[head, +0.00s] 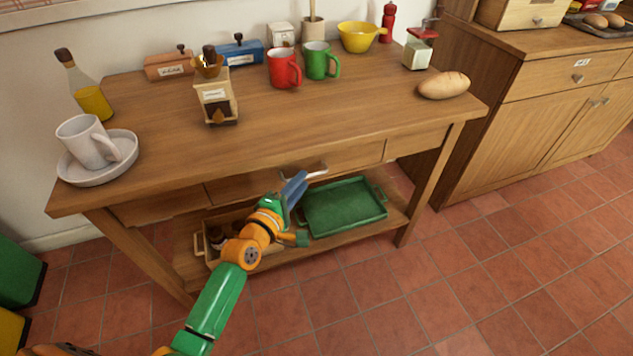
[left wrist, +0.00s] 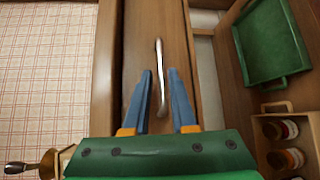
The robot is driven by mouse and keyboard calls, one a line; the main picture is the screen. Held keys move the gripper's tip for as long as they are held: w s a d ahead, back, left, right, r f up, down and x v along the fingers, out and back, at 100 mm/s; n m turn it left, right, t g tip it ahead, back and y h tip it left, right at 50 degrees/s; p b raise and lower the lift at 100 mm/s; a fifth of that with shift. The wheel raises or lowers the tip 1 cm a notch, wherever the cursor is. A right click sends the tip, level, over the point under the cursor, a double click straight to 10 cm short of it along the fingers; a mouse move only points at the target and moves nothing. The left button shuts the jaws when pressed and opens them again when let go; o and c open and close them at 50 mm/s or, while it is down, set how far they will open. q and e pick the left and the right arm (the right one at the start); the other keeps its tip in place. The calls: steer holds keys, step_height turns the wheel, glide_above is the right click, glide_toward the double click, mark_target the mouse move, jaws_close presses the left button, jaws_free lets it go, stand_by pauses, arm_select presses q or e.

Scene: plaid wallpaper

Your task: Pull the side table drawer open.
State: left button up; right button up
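The wooden side table (head: 270,125) stands against the wall. Its middle drawer (head: 350,158) has a light metal bar handle (head: 316,174) and looks shut. In the left wrist view the handle (left wrist: 161,60) runs lengthwise along the drawer front (left wrist: 140,30). My left gripper (head: 298,178) is at the handle, with blue fingers apart. In the left wrist view the fingers (left wrist: 160,88) lie one on each side of the handle's near part, with visible gaps. In the head view the gripper hides part of the drawer front. My right gripper is not in view.
Below the drawer, the lower shelf bears a green tray (head: 345,206) and a wooden crate with jars (left wrist: 280,130). The tabletop holds a mug on a dish (head: 92,165), bread (head: 444,85) and several kitchen things. The tiled floor (head: 350,300) in front is clear.

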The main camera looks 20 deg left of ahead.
arm_select(q)
steer(key=b+x, duration=0.1)
steer(key=x, duration=0.3)
jaws_close()
steer(key=shift+f, duration=0.1)
stand_by(1.4)
